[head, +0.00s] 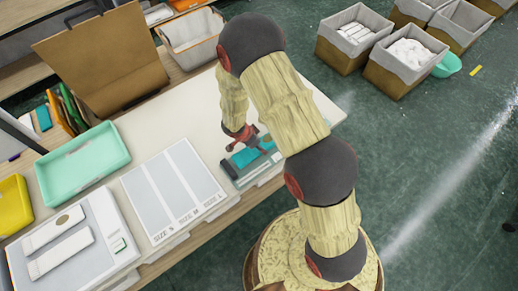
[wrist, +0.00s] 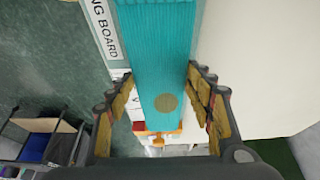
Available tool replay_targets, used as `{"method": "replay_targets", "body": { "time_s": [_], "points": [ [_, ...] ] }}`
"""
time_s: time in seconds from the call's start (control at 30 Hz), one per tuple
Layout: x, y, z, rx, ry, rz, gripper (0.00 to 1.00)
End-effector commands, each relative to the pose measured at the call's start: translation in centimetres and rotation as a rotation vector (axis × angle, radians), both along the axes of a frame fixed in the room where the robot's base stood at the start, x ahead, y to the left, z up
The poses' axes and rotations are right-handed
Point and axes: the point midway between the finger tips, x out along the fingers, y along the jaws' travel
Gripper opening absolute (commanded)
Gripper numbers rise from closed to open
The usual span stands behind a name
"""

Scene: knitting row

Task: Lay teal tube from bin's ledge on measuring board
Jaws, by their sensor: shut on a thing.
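The teal tube (wrist: 158,65) is ribbed knit with a round tan patch near its close end. My gripper (wrist: 158,105) has its fingers on either side of the tube and is shut on it. In the head view my gripper (head: 243,140) is at the right part of the white table, and the tube (head: 246,156) shows below it. The measuring board (wrist: 98,25), with part of its lettering reading "NG BOARD", lies along the tube's left side in the wrist view. I cannot tell whether the tube touches the board. My arm hides part of this area in the head view.
A sheet marked with sizes (head: 172,190) lies left of the gripper on the table. Further left are a mint tray (head: 84,163), a yellow bin (head: 13,205) and a white panel with two pale strips (head: 75,240). The table's middle (head: 185,115) is clear.

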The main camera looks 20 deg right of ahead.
Motion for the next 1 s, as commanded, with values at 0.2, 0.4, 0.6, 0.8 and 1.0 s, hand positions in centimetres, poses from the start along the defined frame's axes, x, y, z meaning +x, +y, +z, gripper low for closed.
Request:
{"method": "replay_targets", "body": {
  "time_s": [0.2,0.4,0.6,0.8,1.0],
  "points": [
    [-0.1,-0.1,-3.0,0.000,0.001,0.001,0.35],
    [-0.1,-0.1,-2.9,0.000,0.000,0.000,0.35],
    [-0.1,-0.1,-3.2,0.000,0.001,0.001,0.54],
    [-0.1,-0.1,-3.2,0.000,0.001,0.001,0.65],
    [-0.1,-0.1,-3.2,0.000,0.001,0.001,0.70]
  ]
}}
